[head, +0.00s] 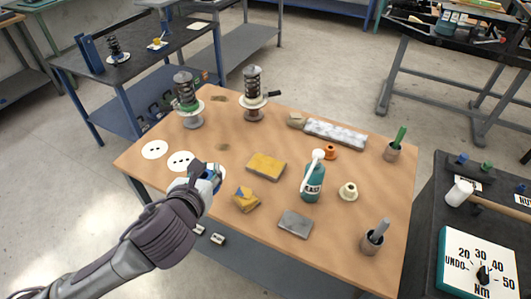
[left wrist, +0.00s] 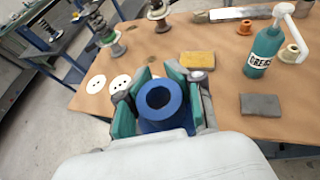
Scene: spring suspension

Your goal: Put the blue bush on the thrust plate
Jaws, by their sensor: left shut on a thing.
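The blue bush (left wrist: 160,114), a thick ring with a hole, sits between the green-padded fingers of my left gripper (head: 207,173). The gripper is shut on it, above the table's left front part. In the head view the bush is mostly hidden by the gripper. Two spring assemblies stand at the back left. The left spring assembly (head: 187,97) has a green part around its spring and a pale round plate (head: 183,110) at its base. The right spring assembly (head: 253,91) also has a pale plate (head: 246,103). I cannot tell which part is the thrust plate. My right gripper is not in view.
Two white discs (head: 154,150) (head: 181,161) lie at the table's left edge. Table space before the springs is mostly clear.

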